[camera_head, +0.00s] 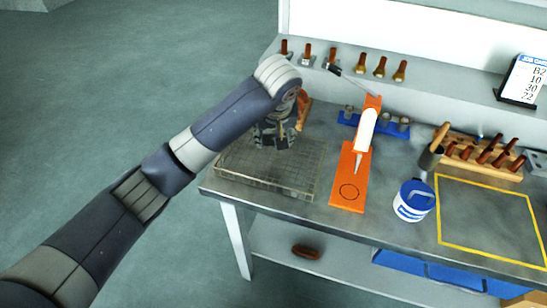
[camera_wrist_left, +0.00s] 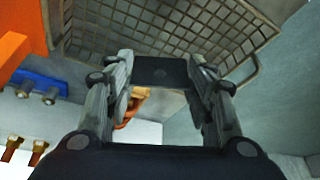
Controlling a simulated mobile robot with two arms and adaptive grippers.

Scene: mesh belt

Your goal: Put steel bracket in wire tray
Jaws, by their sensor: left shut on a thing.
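The wire tray (camera_head: 245,184) is a shallow mesh basket at the left end of the bench; its mesh also fills the top of the left wrist view (camera_wrist_left: 240,65). My left gripper (camera_head: 276,143) is over the tray's back part. In the left wrist view its fingers (camera_wrist_left: 162,75) are shut on the steel bracket (camera_wrist_left: 160,70), a dark flat piece with a small hole. The bracket is held over the mesh; I cannot tell whether it touches the tray. In the head view the gripper and arm hide the bracket. My right gripper is not in view.
An orange stand (camera_head: 350,180) with a white tool is right of the tray. Further right are a blue-and-white tub (camera_head: 413,202), a wooden tool rack (camera_head: 470,154) and a yellow-outlined clear area (camera_head: 490,220). An orange-brown object (camera_head: 303,108) is behind the gripper.

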